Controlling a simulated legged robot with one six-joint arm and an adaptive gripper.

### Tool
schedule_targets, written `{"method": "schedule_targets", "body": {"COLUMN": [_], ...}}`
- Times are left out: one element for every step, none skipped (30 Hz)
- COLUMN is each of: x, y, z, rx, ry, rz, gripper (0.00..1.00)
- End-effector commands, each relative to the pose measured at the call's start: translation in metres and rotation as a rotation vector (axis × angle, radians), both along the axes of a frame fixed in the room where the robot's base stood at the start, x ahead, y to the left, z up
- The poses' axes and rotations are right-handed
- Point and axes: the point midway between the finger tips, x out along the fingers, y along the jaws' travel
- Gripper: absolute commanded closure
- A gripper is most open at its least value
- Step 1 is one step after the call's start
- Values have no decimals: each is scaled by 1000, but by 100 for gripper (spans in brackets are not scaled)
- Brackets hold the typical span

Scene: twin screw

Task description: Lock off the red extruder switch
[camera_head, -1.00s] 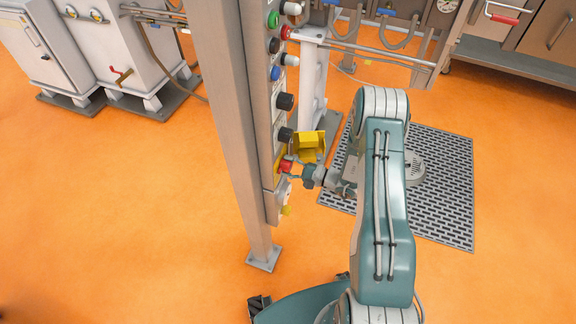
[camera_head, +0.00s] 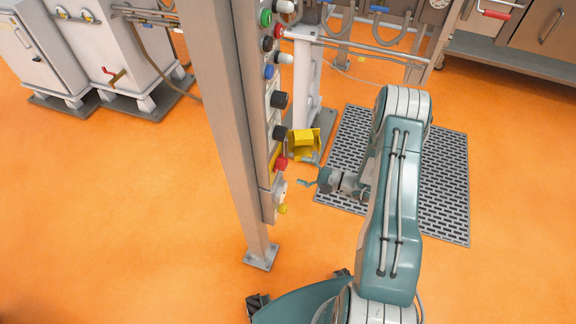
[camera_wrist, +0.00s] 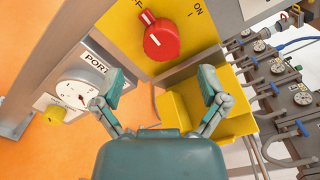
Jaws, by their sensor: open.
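The red extruder switch (camera_head: 281,163) is a red knob on a yellow plate (camera_wrist: 190,25), low on the post's panel. In the wrist view the red knob (camera_wrist: 162,42) has a narrow red part with a white mark reaching up-left, towards lettering partly cut off that shows an "F". "ON" is printed to its right. My gripper (camera_head: 309,183) is open and empty, to the right of the switch and a little below it, with a gap between them. In the wrist view its two fingers (camera_wrist: 162,85) are spread below the knob, not touching it.
Black, blue and green controls line the panel above the switch. A white dial (camera_wrist: 76,94) marked "PORT" and a yellow knob (camera_wrist: 56,113) are beside the plate. A yellow open-topped box (camera_head: 304,142) stands behind. A grey floor grate (camera_head: 440,190) lies right.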

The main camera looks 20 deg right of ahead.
Motion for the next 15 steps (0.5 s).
{"method": "schedule_targets", "body": {"x": [-6, -10, -14, -17, -20, -23, -26, -27, -29, -31, -32, -33, -33, -33, -33], "y": [-11, -16, -22, -26, -30, -34, -37, -40, -42, -43, -45, -46, -46, -46, -46], "z": [0, 0, 0, 0, 0, 0, -1, -1, -1, -1, -1, -1, -1, -1, -1], "rx": [0, 0, 0, 0, 0, 0, 0, 0, 0, 0, 0, -1, -1, -1, 0], "ry": [0, 0, 0, 0, 0, 0, 0, 0, 0, 0, 0, 0, 0, 0, 0], "rz": [-6, -5, -4, -4, -4, -4, -2, -2, -2, -1, 0, 1, 1, 1, 1], "gripper": [7, 7, 7, 7, 7, 7, 7, 7, 7, 7, 7, 7, 7, 7, 7]}}
